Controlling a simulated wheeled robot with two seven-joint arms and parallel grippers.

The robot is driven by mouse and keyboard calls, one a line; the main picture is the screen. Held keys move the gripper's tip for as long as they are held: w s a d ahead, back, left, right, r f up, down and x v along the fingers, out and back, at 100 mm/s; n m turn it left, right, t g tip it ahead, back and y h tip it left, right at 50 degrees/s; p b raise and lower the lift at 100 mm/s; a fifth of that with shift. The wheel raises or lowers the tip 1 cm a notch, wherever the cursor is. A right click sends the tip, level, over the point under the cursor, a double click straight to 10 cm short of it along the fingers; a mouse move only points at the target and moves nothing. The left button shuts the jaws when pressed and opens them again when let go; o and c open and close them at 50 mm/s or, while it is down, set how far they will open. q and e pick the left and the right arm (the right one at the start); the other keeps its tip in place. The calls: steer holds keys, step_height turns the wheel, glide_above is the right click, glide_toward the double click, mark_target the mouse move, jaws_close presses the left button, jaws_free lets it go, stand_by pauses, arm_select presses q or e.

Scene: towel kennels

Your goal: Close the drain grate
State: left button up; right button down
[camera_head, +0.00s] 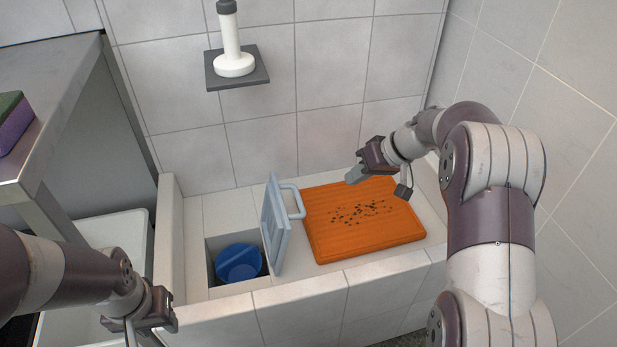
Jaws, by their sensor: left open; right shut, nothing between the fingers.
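The drain grate (275,226) is a light blue-grey panel with a loop handle (293,200) on its right face. It stands nearly upright at the right edge of a square drain opening (222,284) in the tiled ledge. A blue bowl-like thing (240,263) sits inside the opening. My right gripper (357,175) is shut and empty above the back of the orange board, to the right of the grate and apart from it. My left gripper (128,329) is open at the lower left, in front of the ledge and away from the grate; its fingertips are partly cut off.
An orange board (372,245) with dark specks lies on the ledge right of the grate. A raised tiled curb (167,240) bounds the ledge at left. A white cylinder on a base (233,64) stands on a wall shelf. A metal table (60,75) holds a purple-green sponge (14,125).

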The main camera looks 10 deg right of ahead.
steer(key=w+a+f+b, duration=0.3)
steer(key=a+f+b, duration=0.4)
steer(key=a, duration=0.2)
steer(key=shift+w+f+b, duration=0.3)
steer(key=shift+w+f, duration=0.05)
steer(key=shift+r, duration=0.1)
